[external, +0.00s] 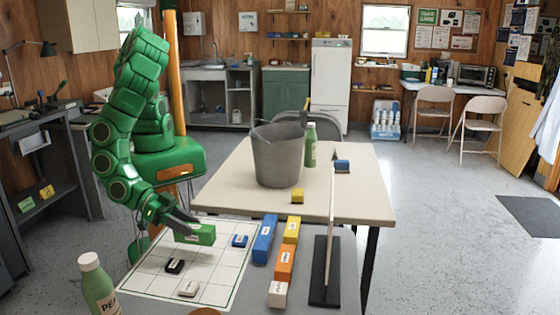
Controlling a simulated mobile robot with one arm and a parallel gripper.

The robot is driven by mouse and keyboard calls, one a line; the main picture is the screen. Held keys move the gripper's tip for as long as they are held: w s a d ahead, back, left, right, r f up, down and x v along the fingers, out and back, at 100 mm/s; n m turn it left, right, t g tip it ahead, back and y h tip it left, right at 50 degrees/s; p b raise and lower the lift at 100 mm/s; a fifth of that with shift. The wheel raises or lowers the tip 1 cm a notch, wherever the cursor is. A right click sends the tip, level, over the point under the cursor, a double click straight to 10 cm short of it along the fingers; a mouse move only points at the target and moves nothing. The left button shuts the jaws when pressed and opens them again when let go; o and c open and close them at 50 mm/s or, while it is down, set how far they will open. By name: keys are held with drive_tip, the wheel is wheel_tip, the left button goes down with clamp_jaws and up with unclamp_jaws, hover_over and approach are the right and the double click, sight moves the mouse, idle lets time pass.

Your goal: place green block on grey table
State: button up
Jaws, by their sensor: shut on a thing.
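My gripper (184,220) is shut on the green block (203,235), which has a white label on its side. The block is over the upper part of a white gridded mat (208,274). I cannot tell whether it touches the mat or hangs just above it. The mat and several blocks are on a grey surface (250,292) in the foreground, which looks much like the floor. My fingers partly hide the left end of the green block.
A small blue block (240,241), a black block (174,266) and a white block (188,288) sit on the mat. Blue (264,240) and orange (285,263) blocks and a black-based upright panel (325,270) stand right. A bottle (98,287) is front left. Behind, a beige table (352,200) holds a bucket (278,158).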

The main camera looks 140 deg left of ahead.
drive_tip(key=shift+f, duration=2.1)
drive_tip(key=shift+f, duration=0.15)
drive_tip(key=o, duration=1.1)
drive_tip(key=shift+o, duration=0.2)
drive_tip(key=shift+s+d+r, duration=0.1)
drive_tip(key=shift+d+r, duration=0.05)
drive_tip(key=shift+r, duration=0.1)
drive_tip(key=v, duration=1.1)
drive_tip(key=shift+s+d+r, duration=0.1)
drive_tip(key=shift+s+d, duration=0.15)
